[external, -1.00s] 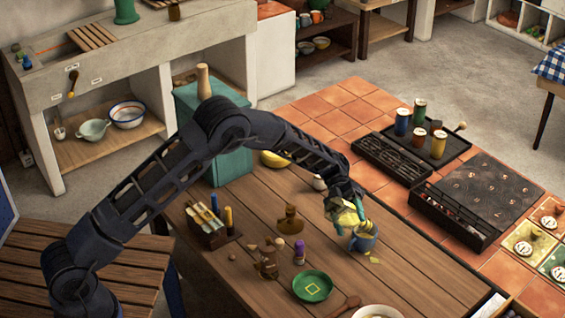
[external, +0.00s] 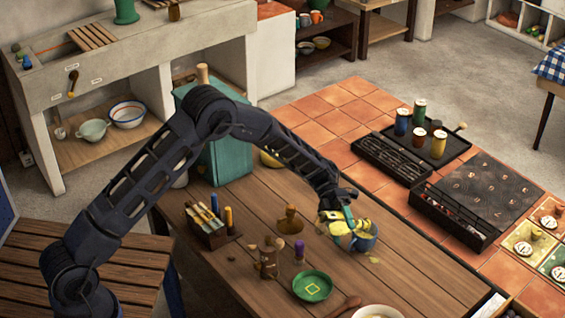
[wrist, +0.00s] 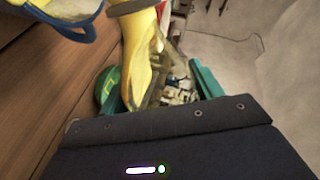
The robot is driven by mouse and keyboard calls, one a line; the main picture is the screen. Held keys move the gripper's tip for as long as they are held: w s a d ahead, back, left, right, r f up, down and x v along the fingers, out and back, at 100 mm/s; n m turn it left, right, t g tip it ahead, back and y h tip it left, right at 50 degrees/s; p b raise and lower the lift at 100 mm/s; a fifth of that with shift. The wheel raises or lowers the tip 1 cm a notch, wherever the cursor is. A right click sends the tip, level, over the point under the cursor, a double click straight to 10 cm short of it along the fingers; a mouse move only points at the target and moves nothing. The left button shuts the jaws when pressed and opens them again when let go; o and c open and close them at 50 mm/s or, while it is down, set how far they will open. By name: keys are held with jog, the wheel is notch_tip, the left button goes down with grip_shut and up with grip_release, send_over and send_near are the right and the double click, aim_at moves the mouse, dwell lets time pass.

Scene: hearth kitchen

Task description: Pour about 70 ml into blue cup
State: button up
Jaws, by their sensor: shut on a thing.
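My gripper (external: 346,216) is shut on a yellow jug (external: 336,229), which is tilted toward the blue cup (external: 367,239). The jug lies across the cup's left side at rim height; whether they touch is unclear. In the wrist view the jug (wrist: 139,52) fills the upper middle, between my teal fingers (wrist: 160,88). The blue rim and handle of the cup (wrist: 78,32) show at the top left, with pale yellow inside. The liquid level and any stream cannot be made out. Small yellow spots (external: 372,258) lie on the table in front of the cup.
A green plate (external: 313,296), a purple-topped shaker (external: 299,254), a brown pot (external: 268,262) and a brown stoppered bottle (external: 290,222) stand left and front of the cup. A white bowl (external: 377,312) is at the front edge. Black stove trays (external: 455,230) lie to the right.

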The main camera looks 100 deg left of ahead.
jog(key=f+m, duration=0.1)
jog(key=s+f+m+t, duration=0.1)
jog(key=f+m, duration=0.1)
jog(key=shift+d+f+y, duration=0.15)
jog(key=shift+d+y, duration=0.05)
jog(key=shift+y, duration=0.2)
jog(key=shift+m+t, duration=0.5)
jog(key=shift+m, duration=0.4)
jog(key=shift+s+m, duration=0.15)
jog(key=shift+m, duration=0.15)
jog(key=shift+s+d, duration=0.1)
jog(key=shift+s, duration=0.05)
